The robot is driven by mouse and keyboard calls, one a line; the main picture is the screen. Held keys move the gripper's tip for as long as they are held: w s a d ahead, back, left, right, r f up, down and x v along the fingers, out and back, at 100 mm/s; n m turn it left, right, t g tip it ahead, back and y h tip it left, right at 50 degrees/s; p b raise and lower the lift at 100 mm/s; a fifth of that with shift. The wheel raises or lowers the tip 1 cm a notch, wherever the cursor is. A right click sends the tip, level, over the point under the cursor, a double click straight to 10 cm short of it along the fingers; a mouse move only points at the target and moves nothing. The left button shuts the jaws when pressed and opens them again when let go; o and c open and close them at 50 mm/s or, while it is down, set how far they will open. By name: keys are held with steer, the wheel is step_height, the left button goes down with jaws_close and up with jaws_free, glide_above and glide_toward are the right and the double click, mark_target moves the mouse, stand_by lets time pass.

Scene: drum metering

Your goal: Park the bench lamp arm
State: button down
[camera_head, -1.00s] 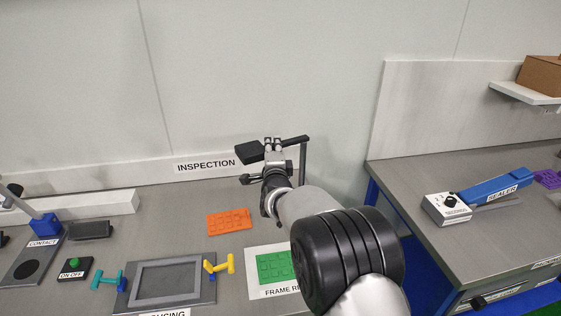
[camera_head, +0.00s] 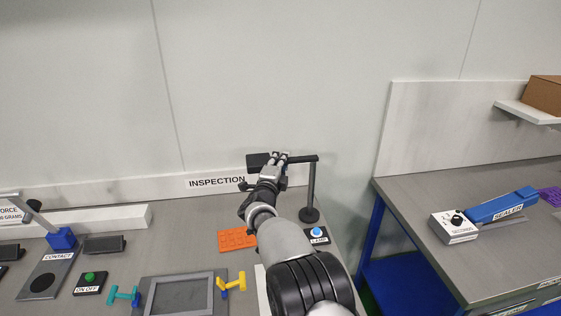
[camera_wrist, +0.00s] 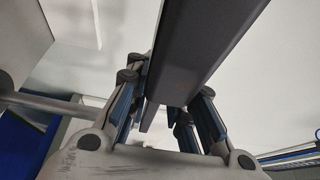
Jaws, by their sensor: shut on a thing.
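The bench lamp stands on the inspection bench in the head view, with a dark post (camera_head: 311,187), a round base and a dark horizontal arm (camera_head: 303,158). A flat black lamp head (camera_head: 258,162) is at the arm's left end. My gripper (camera_head: 280,158) reaches up to the lamp arm between the head and the post, and its jaws are shut on the arm. In the wrist view the dark bar of the lamp arm (camera_wrist: 205,45) passes between the fingers. The exact contact is partly hidden by the fingers.
A lamp button (camera_head: 317,233) sits in front of the lamp base. An orange plate (camera_head: 236,239) and a grey framed fixture (camera_head: 182,293) with teal and yellow handles lie on the bench. The wall stands close behind. A sealer (camera_head: 502,204) is on the right bench.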

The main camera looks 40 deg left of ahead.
steer(key=c, duration=1.6)
jaws_free()
steer(key=shift+w+f, duration=0.1)
steer(key=shift+c, duration=0.2)
steer(key=v, duration=1.2)
